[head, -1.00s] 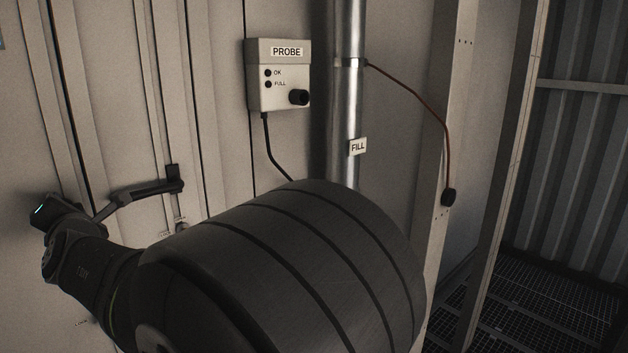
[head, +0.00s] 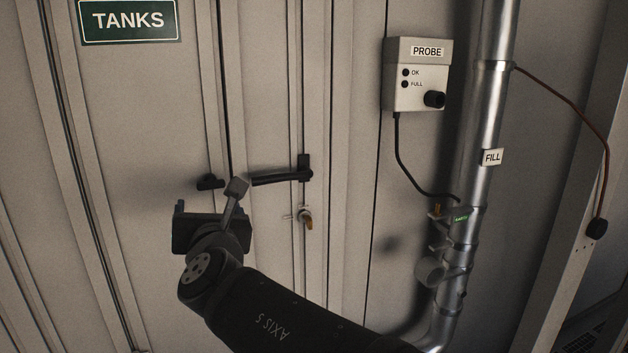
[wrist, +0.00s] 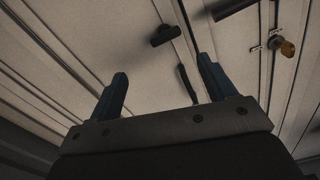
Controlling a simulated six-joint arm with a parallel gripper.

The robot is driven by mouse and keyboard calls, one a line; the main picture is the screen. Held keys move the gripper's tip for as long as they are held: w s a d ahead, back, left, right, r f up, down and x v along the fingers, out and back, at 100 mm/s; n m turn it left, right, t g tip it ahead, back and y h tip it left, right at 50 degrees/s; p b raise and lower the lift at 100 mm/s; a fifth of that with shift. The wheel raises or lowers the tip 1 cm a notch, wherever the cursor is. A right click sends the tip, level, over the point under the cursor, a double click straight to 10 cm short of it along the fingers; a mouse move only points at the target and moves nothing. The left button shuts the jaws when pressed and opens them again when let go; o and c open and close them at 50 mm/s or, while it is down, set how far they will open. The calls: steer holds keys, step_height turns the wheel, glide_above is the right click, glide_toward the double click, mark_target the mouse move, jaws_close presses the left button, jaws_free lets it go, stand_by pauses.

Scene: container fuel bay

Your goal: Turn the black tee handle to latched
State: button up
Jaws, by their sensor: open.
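The black tee handle (head: 210,182) is a short dark crossbar on the pale door, left of a longer black lever. It also shows in the wrist view (wrist: 165,36), near the top middle, lying roughly crosswise beside a door seam. My gripper (head: 209,197) is open and empty. In the head view its fingers rise just below the tee, with one finger to the tee's right. In the wrist view the blue-grey fingers (wrist: 162,66) stand apart, and the tee lies beyond their tips. I see no contact. The tee's shaft is not clear to see.
The black lever (head: 282,178) extends to the right of my gripper. A brass-coloured lock (head: 307,221) sits below it. A probe box (head: 417,75) and a steel fill pipe (head: 487,110) stand to the right. A TANKS sign (head: 128,20) is above. The door left of my gripper is bare.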

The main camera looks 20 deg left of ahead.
mark_target(211, 187)
steer(key=w+a+n, duration=0.1)
steer(key=w+a, duration=0.2)
steer(key=w+a+n, duration=0.1)
steer(key=w+a, duration=0.2)
steer(key=w, duration=0.1)
steer(key=w+a+n, duration=0.1)
steer(key=w+a, duration=0.2)
steer(key=shift+w+f, duration=0.2)
steer(key=shift+w, duration=0.05)
stand_by(0.6)
steer(key=c, duration=1)
